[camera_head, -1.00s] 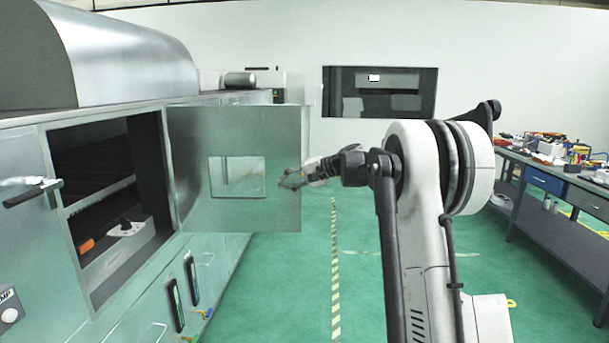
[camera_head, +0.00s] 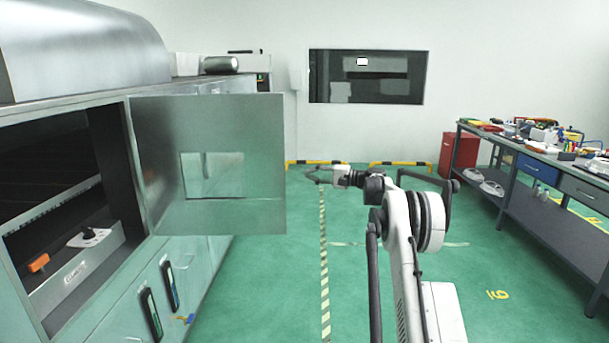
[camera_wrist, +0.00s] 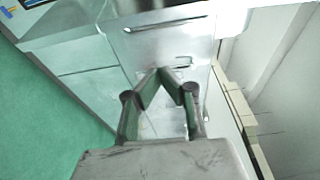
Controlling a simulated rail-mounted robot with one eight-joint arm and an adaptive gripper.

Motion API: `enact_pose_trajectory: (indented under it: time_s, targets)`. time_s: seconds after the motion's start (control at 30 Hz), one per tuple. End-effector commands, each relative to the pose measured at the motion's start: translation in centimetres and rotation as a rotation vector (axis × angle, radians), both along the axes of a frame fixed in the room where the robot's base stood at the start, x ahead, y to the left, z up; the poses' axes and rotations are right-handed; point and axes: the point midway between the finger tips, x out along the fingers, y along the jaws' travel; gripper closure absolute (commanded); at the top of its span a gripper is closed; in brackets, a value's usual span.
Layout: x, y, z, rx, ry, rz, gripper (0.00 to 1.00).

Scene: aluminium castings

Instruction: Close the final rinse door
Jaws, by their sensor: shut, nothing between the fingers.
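The final rinse door (camera_head: 160,210), a metal panel with a small square window (camera_head: 212,175), stands wide open in the head view. Its hinge side is at the left, beside the dark opening (camera_head: 60,165) of the machine. My gripper (camera_head: 312,173) is to the right of the door's free edge, apart from it in the picture. In the wrist view my gripper (camera_wrist: 160,72) has its fingertips together with nothing between them. A metal cabinet front with a slot handle (camera_wrist: 165,25) shows beyond the fingers. I cannot tell which panel that is.
Inside the opening are an orange item (camera_head: 38,263) and a dark knob on a white base (camera_head: 90,236). A cluttered workbench (camera_head: 540,205) and a red cabinet (camera_head: 459,153) stand at the right. Green floor with a striped line (camera_head: 324,270) is clear between.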

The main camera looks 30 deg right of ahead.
Motion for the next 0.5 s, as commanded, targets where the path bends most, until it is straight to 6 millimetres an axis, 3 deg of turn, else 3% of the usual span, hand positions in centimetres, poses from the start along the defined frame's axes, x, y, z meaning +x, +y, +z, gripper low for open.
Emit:
enact_pose_trajectory:
  time_s: [0.5]
  targets:
    - [6.4, 6.1, 0.0, -0.001, 0.001, 0.002, 1.00]
